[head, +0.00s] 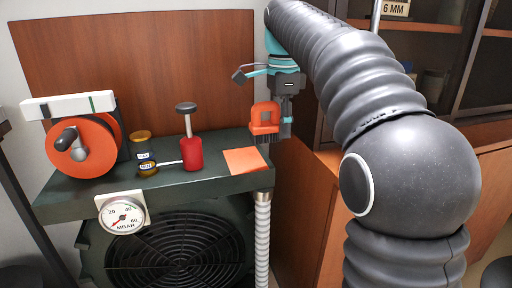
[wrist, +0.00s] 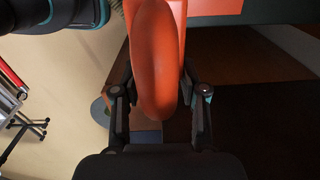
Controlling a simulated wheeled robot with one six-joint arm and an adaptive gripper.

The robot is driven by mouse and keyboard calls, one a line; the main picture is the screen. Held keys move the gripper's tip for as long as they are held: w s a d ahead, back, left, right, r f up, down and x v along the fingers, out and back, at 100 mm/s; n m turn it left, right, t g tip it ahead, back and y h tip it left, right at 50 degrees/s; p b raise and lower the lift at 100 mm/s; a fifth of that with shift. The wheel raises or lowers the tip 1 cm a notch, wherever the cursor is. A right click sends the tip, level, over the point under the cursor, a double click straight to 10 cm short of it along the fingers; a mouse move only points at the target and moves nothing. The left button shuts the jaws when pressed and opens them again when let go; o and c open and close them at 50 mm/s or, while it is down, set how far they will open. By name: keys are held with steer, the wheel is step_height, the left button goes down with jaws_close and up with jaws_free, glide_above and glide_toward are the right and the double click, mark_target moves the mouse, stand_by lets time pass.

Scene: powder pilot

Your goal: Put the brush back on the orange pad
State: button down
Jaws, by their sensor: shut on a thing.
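The brush (head: 264,117) has an orange looped handle and dark bristles pointing down. My gripper (head: 286,118) is shut on its handle at the right end of the dark green bench. In the wrist view the orange handle of the brush (wrist: 158,60) fills the space between the fingers of my gripper (wrist: 160,98). The orange pad (head: 243,160) lies flat and empty at the right end of the bench top. The brush is up and to the right of the pad in the head view. I cannot tell how far its bristles are above the bench.
Small labelled jars (head: 141,146), an orange wheel (head: 88,148) and a pressure gauge (head: 123,215) are further left. A wooden cabinet (head: 300,190) is right of the bench.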

glide_above(258, 158)
step_height(258, 158, down, 4)
steer(key=shift+r, duration=0.1)
steer(key=shift+w+f, duration=0.1)
steer(key=shift+f, duration=0.15)
steer(key=shift+f+b, duration=0.55)
steer(key=shift+f, duration=1.35)
steer(key=c, duration=0.6)
jaws_free()
steer(key=shift+r, duration=0.1)
